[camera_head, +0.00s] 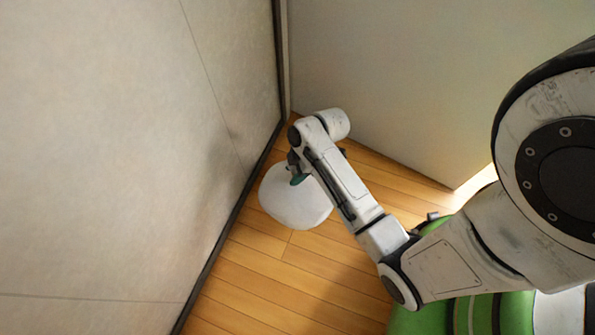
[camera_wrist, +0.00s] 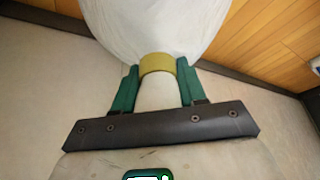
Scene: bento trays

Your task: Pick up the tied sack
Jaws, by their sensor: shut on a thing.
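The tied sack (camera_head: 297,205) is white and rounded, and sits near the wall corner at the end of my arm in the head view. Whether it touches the floor is hard to tell. In the wrist view the sack (camera_wrist: 155,25) fills the top, with a yellow-olive tie band (camera_wrist: 157,64) around its neck. My gripper (camera_wrist: 158,80) has green fingers on both sides of the neck, just at the band, and is shut on it. In the head view my gripper (camera_head: 297,176) is partly hidden by my arm at the top of the sack.
A pale wall (camera_head: 110,130) stands close on the left with a dark baseboard (camera_head: 232,220). Another pale wall (camera_head: 390,80) stands behind, meeting it in a corner. Wooden plank floor (camera_head: 270,275) is clear in front of the sack.

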